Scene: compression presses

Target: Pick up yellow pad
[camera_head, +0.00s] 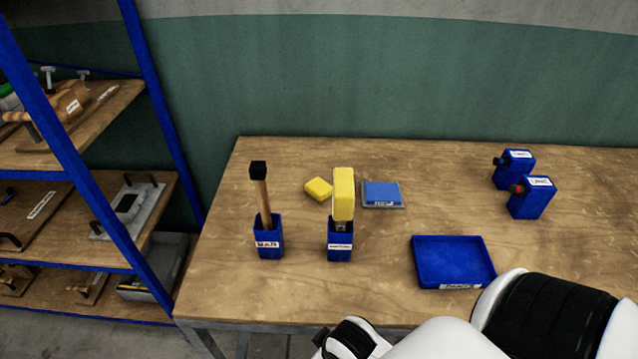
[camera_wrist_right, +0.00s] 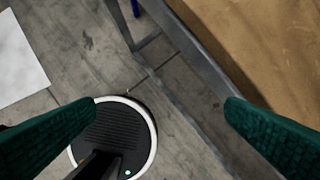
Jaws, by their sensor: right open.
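A small yellow pad (camera_head: 318,189) lies flat on the wooden table, left of the middle. A second yellow block, the yellow head of a tool (camera_head: 343,193), stands upright in a blue holder (camera_head: 340,243) just right of it and nearer to me. My right arm comes in from the lower right of the head view. In the right wrist view my right gripper (camera_wrist_right: 162,104) is open and empty, its green fingers wide apart beside the table's edge, with floor between them. It is away from the pad. My left gripper is not in view.
A black-tipped wooden tool (camera_head: 260,195) stands in another blue holder (camera_head: 269,240). A blue pad on a grey plate (camera_head: 382,194), a blue tray (camera_head: 416,262) and two blue canisters (camera_head: 532,197) are to the right. A blue-framed shelf (camera_head: 155,110) stands left. The table front (camera_head: 300,290) is clear.

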